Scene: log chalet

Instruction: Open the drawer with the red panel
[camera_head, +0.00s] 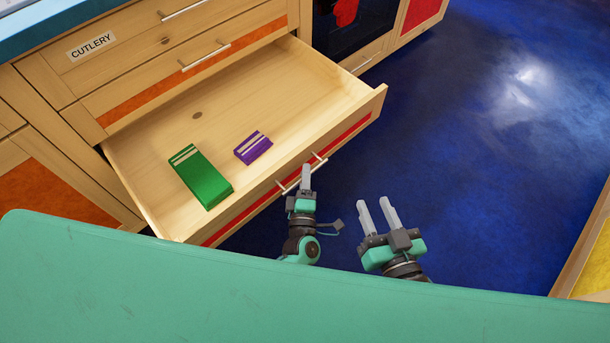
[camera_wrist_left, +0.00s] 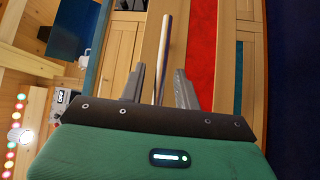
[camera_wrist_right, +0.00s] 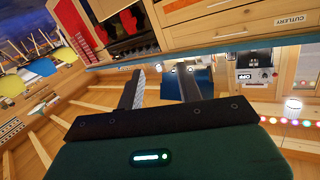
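The drawer with the red panel (camera_head: 345,137) is pulled well out below the cutlery drawer, with its inside showing. Its red panel also fills part of the left wrist view (camera_wrist_left: 201,60). A metal bar handle (camera_head: 318,161) runs along its front. My left gripper (camera_head: 305,175) is at this handle. In the left wrist view the handle (camera_wrist_left: 164,50) lies between the two spread fingers, with gaps visible on both sides. My right gripper (camera_head: 378,208) is open and empty, to the right of the drawer front, above the blue floor.
A green box (camera_head: 203,180) and a smaller purple box (camera_head: 253,147) lie inside the drawer. Above are the shut cutlery drawer (camera_head: 140,38) and a shut orange-panelled drawer (camera_head: 150,93). The blue floor (camera_head: 460,150) to the right is clear. A teal surface (camera_head: 200,290) spans the foreground.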

